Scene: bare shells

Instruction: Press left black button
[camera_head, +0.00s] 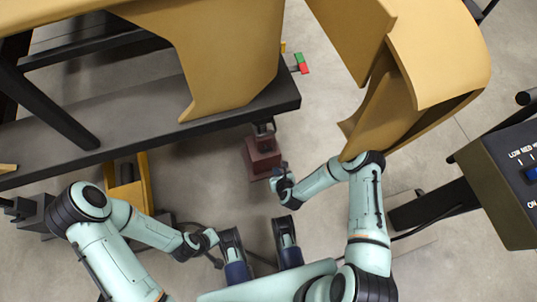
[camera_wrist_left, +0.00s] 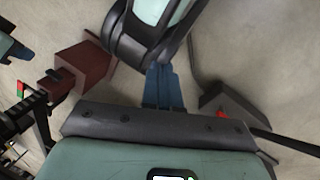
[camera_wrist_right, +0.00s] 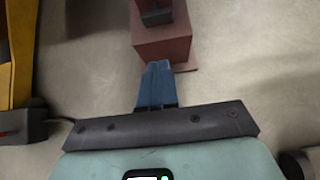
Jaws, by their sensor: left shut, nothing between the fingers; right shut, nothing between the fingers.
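No left black button can be made out in any view. My right gripper (camera_head: 279,178) is shut and empty, close to a dark-red block with a black post (camera_head: 262,155). The right wrist view shows its blue fingers (camera_wrist_right: 156,72) together, pointing at the block (camera_wrist_right: 162,42); contact cannot be judged. My left gripper (camera_head: 213,240) is low in the head view, left of the middle. Its blue fingers (camera_wrist_left: 163,85) are shut and empty in the left wrist view.
A black bench (camera_head: 150,100) carries tan shells (camera_head: 225,45). Another tan shell (camera_head: 440,55) stands at the right. A control box (camera_head: 505,180) with a blue switch is at the right edge. A grey wedge with a red part (camera_wrist_left: 228,112) lies on the floor. Bare floor shows between.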

